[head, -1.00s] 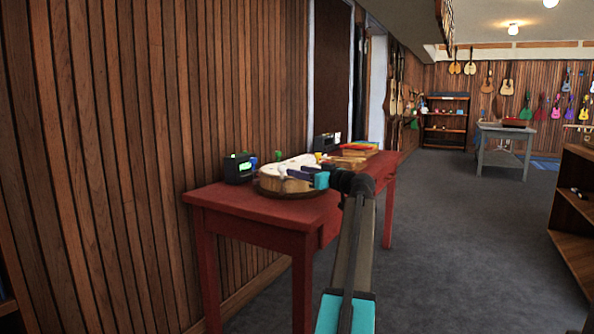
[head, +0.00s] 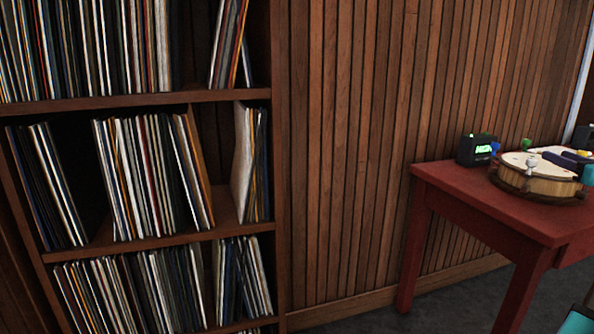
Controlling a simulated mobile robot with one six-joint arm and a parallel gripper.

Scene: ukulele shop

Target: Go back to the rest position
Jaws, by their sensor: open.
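My gripper (head: 558,158) shows at the right edge of the head view, with its dark fingers and a turquoise part behind them. It is open, over or beside a pale-topped, wooden-sided instrument body (head: 538,180) on the red table. I cannot tell whether the fingers touch it. Most of my arm is outside the picture; a turquoise piece of it shows at the bottom right corner.
The red table (head: 455,184) stands against the slatted wood wall (head: 350,130). A small black clock with green digits (head: 477,149) sits at its back left. A shelf (head: 170,245) full of record sleeves fills the left. Grey floor shows below the table.

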